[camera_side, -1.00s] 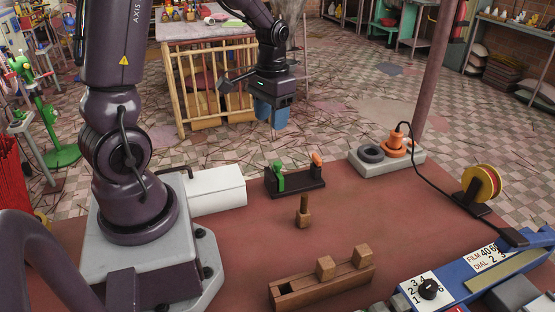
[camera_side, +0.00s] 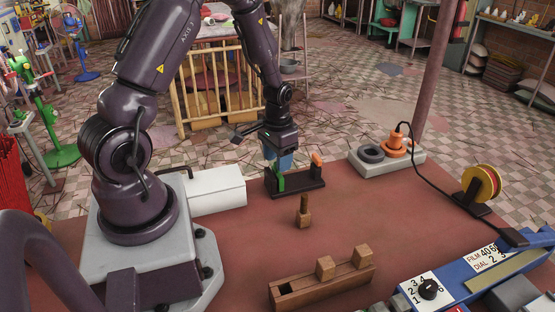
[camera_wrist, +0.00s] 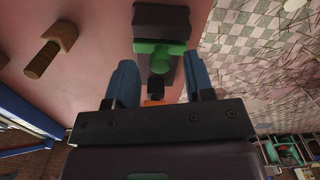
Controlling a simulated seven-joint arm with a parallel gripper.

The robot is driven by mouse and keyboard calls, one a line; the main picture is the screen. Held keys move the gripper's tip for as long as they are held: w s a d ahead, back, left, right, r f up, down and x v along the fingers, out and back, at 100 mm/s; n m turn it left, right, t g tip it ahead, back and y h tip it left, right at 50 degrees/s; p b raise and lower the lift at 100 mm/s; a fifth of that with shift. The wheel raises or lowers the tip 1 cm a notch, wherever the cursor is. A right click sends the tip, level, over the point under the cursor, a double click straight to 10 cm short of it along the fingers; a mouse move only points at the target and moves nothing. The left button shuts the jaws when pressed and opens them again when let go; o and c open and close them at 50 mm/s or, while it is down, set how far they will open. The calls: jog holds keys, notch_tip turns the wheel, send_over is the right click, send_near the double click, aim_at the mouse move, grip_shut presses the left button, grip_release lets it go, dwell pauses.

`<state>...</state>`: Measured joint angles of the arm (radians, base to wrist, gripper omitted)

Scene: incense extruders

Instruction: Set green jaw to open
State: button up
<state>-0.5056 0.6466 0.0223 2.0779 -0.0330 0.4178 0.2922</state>
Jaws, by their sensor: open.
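The green jaw (camera_side: 281,182) stands at the left end of a black base (camera_side: 302,188) on the red-brown table. An orange jaw (camera_side: 317,160) stands at the base's right end. My gripper (camera_side: 278,163) points down just above and behind the green jaw, its blue fingers partly overlapping it in the side view. In the wrist view my gripper (camera_wrist: 160,72) is open, with one blue finger on each side. The green jaw (camera_wrist: 160,48) shows ahead, in line with the gap, and nothing is held. Whether a finger touches it I cannot tell. The orange jaw (camera_wrist: 154,102) is mostly hidden.
A wooden block holder (camera_side: 322,287) lies nearer. A grey tray (camera_side: 387,163) with a dark ring and orange plug is at right. A white box (camera_side: 216,190) is at left. Table between is clear.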

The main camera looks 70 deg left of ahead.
jog(key=shift+f, duration=0.4)
grip_shut()
jog(key=shift+w, duration=2.15)
grip_release()
notch_tip(320, 180, up, 13)
